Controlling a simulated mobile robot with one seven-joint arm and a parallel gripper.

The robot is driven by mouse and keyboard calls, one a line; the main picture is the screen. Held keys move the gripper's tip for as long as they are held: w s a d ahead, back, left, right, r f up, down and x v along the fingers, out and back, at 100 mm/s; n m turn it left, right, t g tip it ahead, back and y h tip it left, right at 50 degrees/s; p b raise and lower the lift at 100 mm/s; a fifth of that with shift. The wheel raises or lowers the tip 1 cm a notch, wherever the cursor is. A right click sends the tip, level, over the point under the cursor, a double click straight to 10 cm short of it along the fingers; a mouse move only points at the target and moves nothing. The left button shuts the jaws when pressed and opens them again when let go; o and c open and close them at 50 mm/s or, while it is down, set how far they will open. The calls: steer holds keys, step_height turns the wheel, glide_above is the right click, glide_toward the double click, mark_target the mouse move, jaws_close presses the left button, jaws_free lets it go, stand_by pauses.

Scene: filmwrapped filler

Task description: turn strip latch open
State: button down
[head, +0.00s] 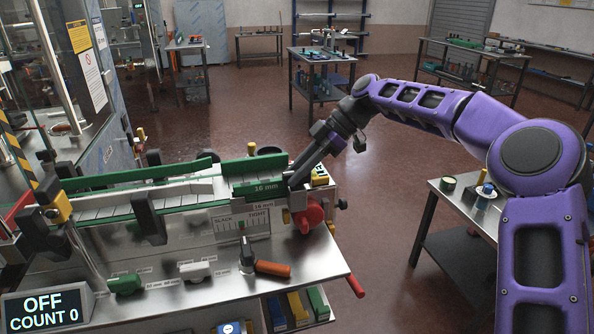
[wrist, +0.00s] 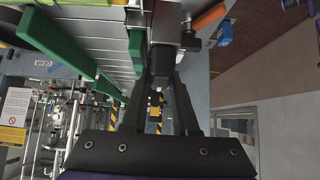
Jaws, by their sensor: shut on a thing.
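My gripper (head: 290,183) reaches down from the right to the right end of the green strip marked 16 mm (head: 258,188). Its fingers are shut on a small part there, the strip latch, which the fingers mostly hide. In the wrist view my gripper's fingers (wrist: 163,55) come together beside a green strip (wrist: 137,50), over a grey metal part. I cannot tell the angle of the latch. A red knob (head: 308,217) sits just right of and below the fingertips.
A slack-tight scale (head: 240,224) with a black lever (head: 246,257) and an orange handle (head: 273,268) is on the machine front. The display (head: 43,307) reads OFF, COUNT 0. A side table (head: 455,197) stands right.

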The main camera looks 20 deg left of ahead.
stand_by(0.4)
steer(key=c, duration=0.7)
jaws_free()
steer(key=shift+r, duration=0.1)
